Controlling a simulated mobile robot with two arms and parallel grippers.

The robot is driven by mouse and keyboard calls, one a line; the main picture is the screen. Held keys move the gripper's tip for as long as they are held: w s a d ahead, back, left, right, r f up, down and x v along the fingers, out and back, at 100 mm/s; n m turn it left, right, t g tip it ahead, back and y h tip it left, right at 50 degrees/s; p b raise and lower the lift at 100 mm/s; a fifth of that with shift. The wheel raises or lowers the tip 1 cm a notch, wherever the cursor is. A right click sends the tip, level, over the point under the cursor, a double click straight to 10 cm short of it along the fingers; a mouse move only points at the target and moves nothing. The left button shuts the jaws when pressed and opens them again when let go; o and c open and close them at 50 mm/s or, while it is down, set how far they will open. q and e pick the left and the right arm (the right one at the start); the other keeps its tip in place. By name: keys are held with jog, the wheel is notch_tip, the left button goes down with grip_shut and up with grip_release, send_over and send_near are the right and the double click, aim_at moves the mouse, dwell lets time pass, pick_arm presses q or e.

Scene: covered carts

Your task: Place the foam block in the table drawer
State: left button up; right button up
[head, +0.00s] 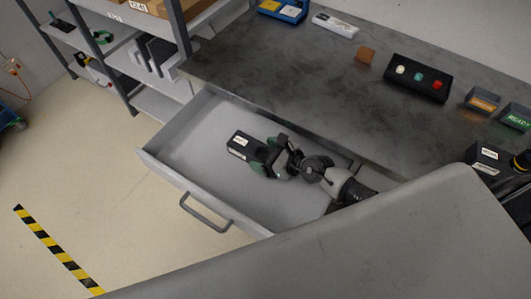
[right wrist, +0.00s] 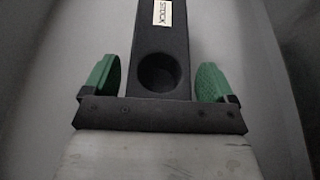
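The foam block, a black block with a white label, shows in the head view (head: 240,146) inside the open table drawer (head: 163,165). My right gripper (head: 270,157) reaches into the drawer, with its green-padded fingers on either side of the block's near end. In the right wrist view the block (right wrist: 158,35) lies between the fingers (right wrist: 158,80), with a round hollow in its face and a narrow gap at each side. The right gripper looks open. Whether the block rests fully on the drawer floor is hard to tell. My left gripper is not in view.
Shelving (head: 160,102) stands at the left. The drawer has a front handle (head: 206,216).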

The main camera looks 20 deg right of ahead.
jog(key=shift+r, duration=0.25)
jog(key=shift+s+d, duration=0.2)
jog(key=shift+s, duration=0.1)
jog(key=v, duration=1.1)
jog(key=shift+r, duration=0.25)
